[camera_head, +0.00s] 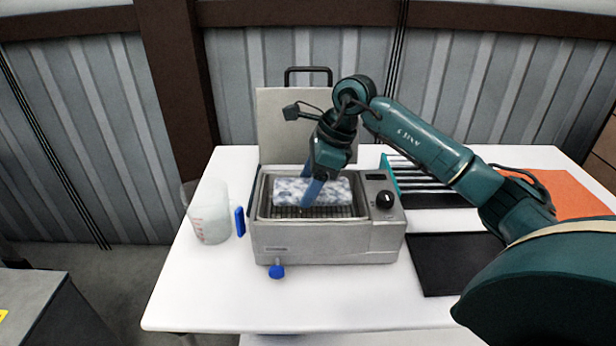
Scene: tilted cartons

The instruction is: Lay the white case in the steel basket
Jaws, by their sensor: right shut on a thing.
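The white case (286,189) has a mottled blue-grey pattern and lies lengthwise across the opening of a grey water bath. The steel basket (345,212) is a dark wire grid inside that bath. The case is over the back part of the basket, and I cannot tell whether it touches the bottom. My right gripper (309,198) points down with its blue fingers shut on the case near its middle, hiding part of it. My left gripper is not in view.
The bath (325,245) has a raised lid (285,125) behind, a black knob (385,199) and a blue tap (277,271). A clear beaker (210,215) stands left. A striped rack (420,175), black mat (440,263) and orange sheet (565,190) lie right. The table's front left is clear.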

